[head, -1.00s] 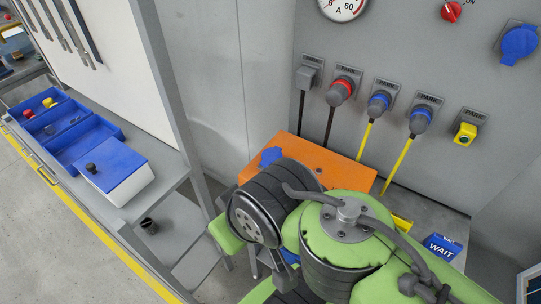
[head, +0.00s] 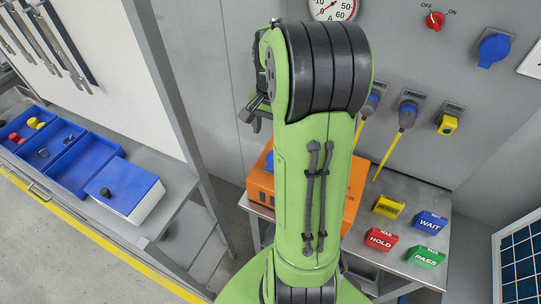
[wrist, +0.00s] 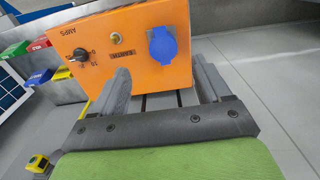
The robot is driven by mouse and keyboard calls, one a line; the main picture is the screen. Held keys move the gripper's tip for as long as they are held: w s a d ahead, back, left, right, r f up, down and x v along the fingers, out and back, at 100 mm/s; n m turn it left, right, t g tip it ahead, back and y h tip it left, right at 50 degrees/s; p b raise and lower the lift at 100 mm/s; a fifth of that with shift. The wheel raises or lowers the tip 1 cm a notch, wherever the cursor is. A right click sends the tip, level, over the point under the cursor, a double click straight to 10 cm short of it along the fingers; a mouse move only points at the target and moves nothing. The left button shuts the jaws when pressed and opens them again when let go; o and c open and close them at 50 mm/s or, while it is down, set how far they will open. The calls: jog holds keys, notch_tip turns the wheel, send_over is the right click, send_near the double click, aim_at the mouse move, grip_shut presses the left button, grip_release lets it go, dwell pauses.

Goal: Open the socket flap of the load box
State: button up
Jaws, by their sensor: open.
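The orange load box (wrist: 125,45) fills the upper middle of the wrist view. It stands on the grey bench in the head view (head: 262,186), mostly hidden behind my arm. Its blue socket flap (wrist: 163,46) is at the right of the panel and looks closed over the socket. My gripper (wrist: 163,84) is open and empty. Its two grey fingers point toward the box, with the flap beyond the gap between them, and no contact shows. In the head view my gripper (head: 253,112) is only partly seen behind the arm.
The panel carries a black knob (wrist: 82,54) and a small switch (wrist: 116,39). Yellow, red, blue and green sign blocks stand right of the box, including WAIT (head: 430,222) and HOLD (head: 381,240). Yellow cables hang from wall plugs (head: 407,115) behind. Blue bins (head: 85,160) lie left.

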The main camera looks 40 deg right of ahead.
notch_tip(320, 180, down, 13)
jog(key=shift+w+r+b, duration=0.1)
jog(key=shift+b, duration=0.7)
grip_shut()
jog(key=shift+r, duration=0.1)
